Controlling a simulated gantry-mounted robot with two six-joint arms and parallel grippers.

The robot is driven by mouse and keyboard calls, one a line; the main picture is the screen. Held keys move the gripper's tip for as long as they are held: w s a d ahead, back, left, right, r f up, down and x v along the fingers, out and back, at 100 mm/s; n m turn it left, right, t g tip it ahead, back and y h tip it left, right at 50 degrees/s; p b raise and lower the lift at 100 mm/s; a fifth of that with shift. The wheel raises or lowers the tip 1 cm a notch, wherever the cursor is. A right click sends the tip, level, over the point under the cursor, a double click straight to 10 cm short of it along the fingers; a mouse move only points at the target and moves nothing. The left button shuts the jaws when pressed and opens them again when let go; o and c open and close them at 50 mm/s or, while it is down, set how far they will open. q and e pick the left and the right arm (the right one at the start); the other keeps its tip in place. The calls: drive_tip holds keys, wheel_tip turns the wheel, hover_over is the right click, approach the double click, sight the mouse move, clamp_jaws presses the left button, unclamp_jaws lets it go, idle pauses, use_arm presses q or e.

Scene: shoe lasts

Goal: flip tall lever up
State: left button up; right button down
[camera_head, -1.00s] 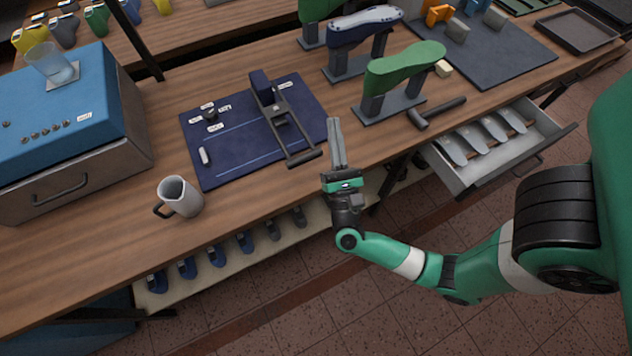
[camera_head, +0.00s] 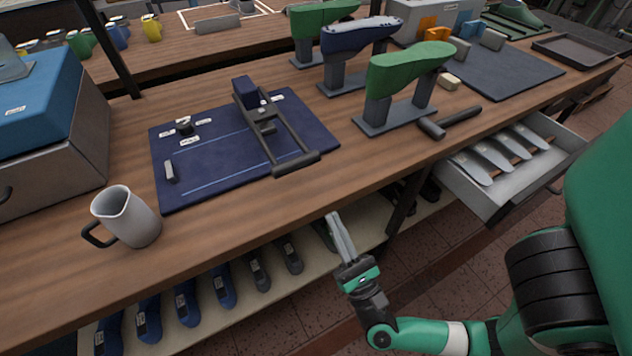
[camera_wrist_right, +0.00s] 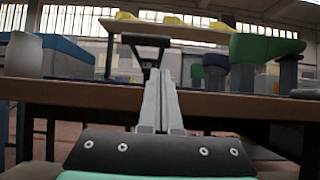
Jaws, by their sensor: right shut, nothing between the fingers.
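A dark grey lever frame with two long bars and a crosswise handle (camera_head: 296,163) leans from a navy block (camera_head: 246,92) toward the bench's front edge. It stands on the navy mat (camera_head: 220,160). I take it for the tall lever. In the right wrist view its handle (camera_wrist_right: 145,40) shows beyond and above my fingertips. My right gripper (camera_head: 334,217) is shut and empty, in front of the bench edge and apart from the handle. Its fingers also show in the right wrist view (camera_wrist_right: 160,75). My left gripper is not in view.
A grey jug (camera_head: 128,220) stands left of the mat. A green shoe last on a stand (camera_head: 405,70) and a dark hammer (camera_head: 445,122) lie to the right. An open drawer (camera_head: 480,195) juts out at the right. A shelf (camera_head: 310,262) with shoe lasts runs below the bench.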

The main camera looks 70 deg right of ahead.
drive_tip(key=shift+d, duration=0.1)
drive_tip(key=x, duration=1)
